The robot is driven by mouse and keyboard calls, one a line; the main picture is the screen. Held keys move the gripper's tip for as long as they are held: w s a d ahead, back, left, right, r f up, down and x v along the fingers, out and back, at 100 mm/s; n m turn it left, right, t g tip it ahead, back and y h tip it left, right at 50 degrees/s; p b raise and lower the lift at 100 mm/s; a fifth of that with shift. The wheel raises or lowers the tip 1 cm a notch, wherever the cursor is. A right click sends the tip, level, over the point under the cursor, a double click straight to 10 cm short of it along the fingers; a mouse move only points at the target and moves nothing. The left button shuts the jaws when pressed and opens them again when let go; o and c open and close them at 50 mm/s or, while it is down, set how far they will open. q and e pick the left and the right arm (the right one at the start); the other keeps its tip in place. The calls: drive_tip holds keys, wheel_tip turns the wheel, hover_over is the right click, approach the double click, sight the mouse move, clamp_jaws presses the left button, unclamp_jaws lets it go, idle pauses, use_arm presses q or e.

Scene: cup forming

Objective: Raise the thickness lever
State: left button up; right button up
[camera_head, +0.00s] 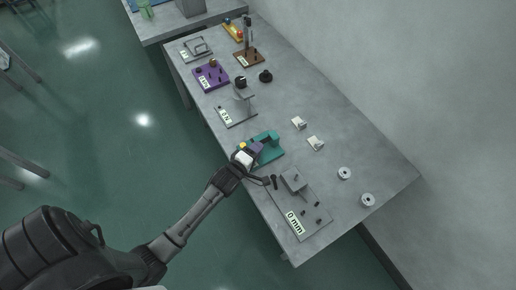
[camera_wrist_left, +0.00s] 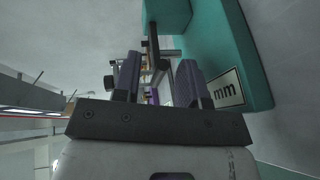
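A teal device (camera_head: 268,141) sits on the grey table, and its teal body (camera_wrist_left: 225,50) with a label ending in "mm" (camera_wrist_left: 226,90) fills the right of the left wrist view. A dark lever-like bar (camera_wrist_left: 152,45) with a short metal rod stands beside the teal body. My left gripper (camera_head: 251,151) is at the near side of the teal device. In the left wrist view its two purple-grey fingers (camera_wrist_left: 160,78) are apart, with the bar showing beyond the gap; I cannot tell whether they touch it. My right gripper is not in view.
Just right of my left gripper stands a grey device (camera_head: 293,181) labelled "0 mm" (camera_head: 295,222). Farther back are a press-like device (camera_head: 237,112), a purple device (camera_head: 211,76) and a brown one (camera_head: 248,58). White pieces (camera_head: 316,143) and round discs (camera_head: 367,199) lie near the wall.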

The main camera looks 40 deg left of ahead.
use_arm(q)
drive_tip(key=shift+w+f, duration=0.15)
drive_tip(key=shift+w, duration=0.55)
drive_tip(key=shift+c, duration=0.4)
clamp_jaws()
drive_tip(key=shift+s, duration=0.1)
